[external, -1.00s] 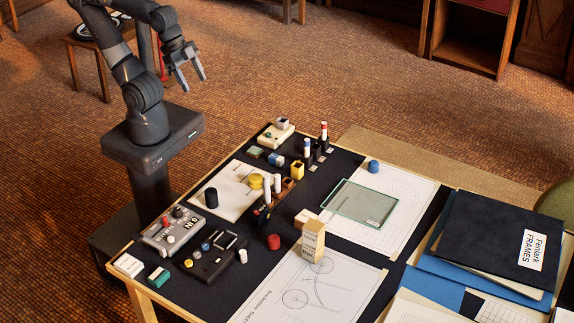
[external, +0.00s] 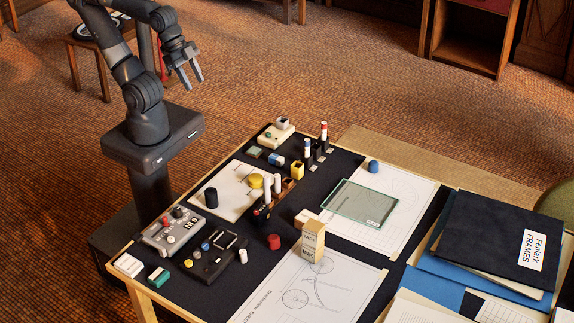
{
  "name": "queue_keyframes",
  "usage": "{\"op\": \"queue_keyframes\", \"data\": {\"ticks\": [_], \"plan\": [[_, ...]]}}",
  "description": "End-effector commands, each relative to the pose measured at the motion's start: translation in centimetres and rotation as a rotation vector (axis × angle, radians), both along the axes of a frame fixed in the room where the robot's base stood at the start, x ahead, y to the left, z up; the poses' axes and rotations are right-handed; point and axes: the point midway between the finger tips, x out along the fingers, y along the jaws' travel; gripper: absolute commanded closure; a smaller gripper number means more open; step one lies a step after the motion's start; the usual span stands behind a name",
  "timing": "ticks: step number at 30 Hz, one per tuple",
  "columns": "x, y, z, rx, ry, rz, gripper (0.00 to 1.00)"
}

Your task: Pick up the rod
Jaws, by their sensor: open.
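My gripper (external: 192,83) is open and empty. It hangs in the air behind the table's far left side, well apart from everything on it, fingers pointing down. I cannot tell for certain which piece is the rod. Two slim white upright pieces (external: 277,184) stand side by side near the middle of the table, by a brown block. Farther back, a red-and-white upright piece (external: 323,132) and a blue-and-white one (external: 307,148) stand in dark holders. A short white peg (external: 243,256) stands near the front left.
The dark table (external: 333,165) is crowded at left with a grey control box (external: 172,231), a black panel (external: 213,256), a black cylinder (external: 211,197) and a yellow round piece (external: 256,181).

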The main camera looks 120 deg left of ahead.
Motion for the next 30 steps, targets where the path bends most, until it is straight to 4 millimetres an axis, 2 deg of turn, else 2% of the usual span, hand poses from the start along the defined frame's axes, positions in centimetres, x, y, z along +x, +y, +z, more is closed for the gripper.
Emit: {"op": "queue_keyframes", "data": {"ticks": [8, 20, 30], "plan": [[0.6, -0.1, -0.7, -0.034, 0.047, 0.028, 0.57], [4.9, -1.6, -5.8, -0.353, 0.399, 0.261, 0.57], [9.5, -2.0, -10.4, -0.692, 0.670, 0.494, 0.57]]}}
